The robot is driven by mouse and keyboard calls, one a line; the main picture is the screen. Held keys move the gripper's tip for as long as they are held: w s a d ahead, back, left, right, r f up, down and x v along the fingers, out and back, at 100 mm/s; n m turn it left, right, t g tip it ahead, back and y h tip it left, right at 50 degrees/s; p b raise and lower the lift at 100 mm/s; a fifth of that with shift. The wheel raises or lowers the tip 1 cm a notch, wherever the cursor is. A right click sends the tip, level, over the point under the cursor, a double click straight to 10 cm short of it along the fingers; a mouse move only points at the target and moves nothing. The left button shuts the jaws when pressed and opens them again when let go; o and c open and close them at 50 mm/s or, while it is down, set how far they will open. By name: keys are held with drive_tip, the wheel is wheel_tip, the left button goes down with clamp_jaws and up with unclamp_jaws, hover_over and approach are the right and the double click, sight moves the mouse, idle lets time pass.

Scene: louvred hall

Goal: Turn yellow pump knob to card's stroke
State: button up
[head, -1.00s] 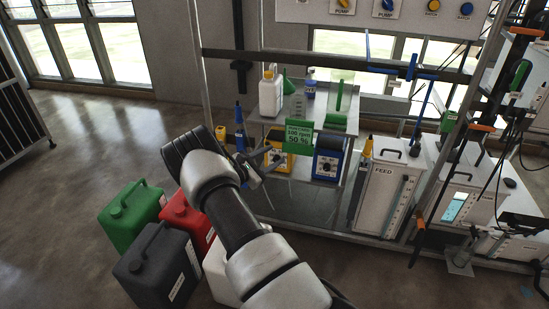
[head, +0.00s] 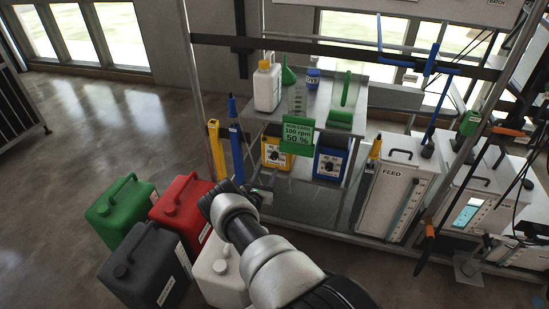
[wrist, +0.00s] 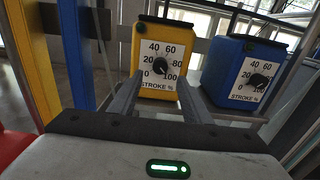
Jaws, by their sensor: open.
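The yellow pump (head: 276,154) stands on the lower shelf of the metal rack. In the wrist view its yellow housing (wrist: 181,33) is straight ahead, with a black knob (wrist: 160,66) on a white dial marked 0 to 100, "STROKE %". I cannot read its exact setting. The green card (head: 297,135) hangs from the upper shelf above the pumps and reads "100 rpm" and "50 %". My gripper (head: 262,194) is in front of and below the yellow pump. In the wrist view the open, empty gripper (wrist: 157,90) points at the dial, apart from the knob.
A blue pump (head: 331,160) with a similar dial stands just right of the yellow one. Blue (head: 235,145) and yellow (head: 215,150) upright tools stand left of the rack. Green, red, black and white canisters (head: 120,210) crowd the floor at left. A FEED tank (head: 387,190) stands right.

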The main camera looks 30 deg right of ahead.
sight(273, 158)
drive_tip(key=b+x, duration=0.2)
drive_tip(key=x, duration=0.1)
drive_tip(key=b+x, duration=0.3)
drive_tip(key=x, duration=0.1)
drive_tip(key=shift+w+d+f, duration=0.1)
drive_tip(key=shift+d+f, duration=0.15)
drive_tip(key=shift+w+d+r, duration=0.15)
drive_tip(key=shift+w+r, duration=0.1)
clamp_jaws()
idle(0.9)
